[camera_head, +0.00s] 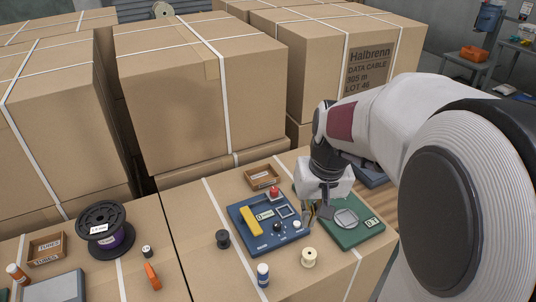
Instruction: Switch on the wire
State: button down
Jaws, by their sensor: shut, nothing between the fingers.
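A blue panel device (243,228) lies on a box top in the middle of the head view. A black spool wound with purple wire (106,232) stands at the left, apart from the device. My gripper (325,212) is shut and empty, pointing down near the device's right side and a green scale-like device.
A cream spool (309,257), blue-white bottle (263,275), black spool (223,239) and wooden tray (262,178) surround the blue device. Tall strapped cartons (205,95) block the back.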

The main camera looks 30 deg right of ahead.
jog(key=w+d+f+n+t, duration=0.1)
jog(key=w+d+f+n, duration=0.1)
jog(key=w+d, duration=0.5)
jog(key=w+d+f+n+t, duration=0.1)
jog(key=w+d+f+n, duration=0.1)
jog(key=w+d+f, duration=0.2)
jog(key=w+d, duration=0.3)
jog(key=d, duration=0.3)
jog(key=shift+w+d, duration=0.25)
jog(key=shift+d, duration=0.15)
jog(key=shift+f, duration=0.2)
jog(key=x, duration=1.1)
jog(key=shift+s+f, duration=0.1)
jog(key=shift+f, duration=1.3)
jog(key=shift+w+a+f, duration=0.1)
jog(key=shift+w, duration=0.2)
